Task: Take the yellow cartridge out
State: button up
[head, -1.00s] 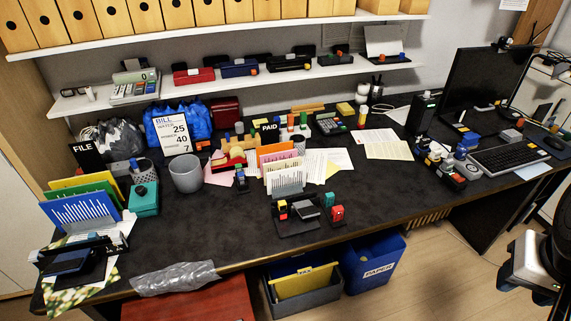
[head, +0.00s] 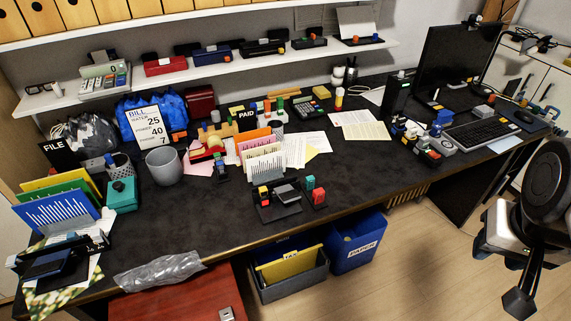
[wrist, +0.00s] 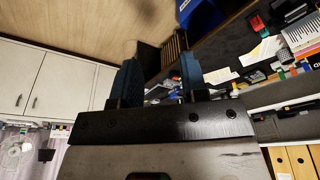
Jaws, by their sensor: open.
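A small yellow block (head: 263,192), likely the yellow cartridge, shows at the left end of a small black stand (head: 279,213) near the desk's front edge. It is too small to tell how it is seated. A dark device sits at the stand's middle, and a red and teal piece (head: 318,195) is at its right. My gripper (wrist: 158,77) shows in the wrist view with its two blue-grey fingers apart and nothing between them. It is away from the stand. In the head view part of my arm is at the far right, beyond the desk's front edge.
Upright paper cards (head: 262,160) stand just behind the black stand. A grey bin with yellow folder (head: 287,267) and a blue paper bin (head: 356,243) are under the desk. The dark desktop (head: 190,225) left of the stand is clear. A crumpled plastic bag (head: 160,272) lies at the front edge.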

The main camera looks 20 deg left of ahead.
jog(key=w+a+f+n, duration=0.1)
jog(key=w+a+n, duration=0.2)
jog(key=w+a, duration=0.85)
jog(key=n+g, duration=0.3)
jog(key=n, duration=0.3)
send_over(263, 189)
jog(key=f, duration=2.2)
jog(key=shift+d+f, duration=0.25)
jog(key=shift+f, duration=0.15)
jog(key=shift+a+f, duration=0.15)
jog(key=shift+a, duration=0.05)
jog(key=shift+f, duration=1.25)
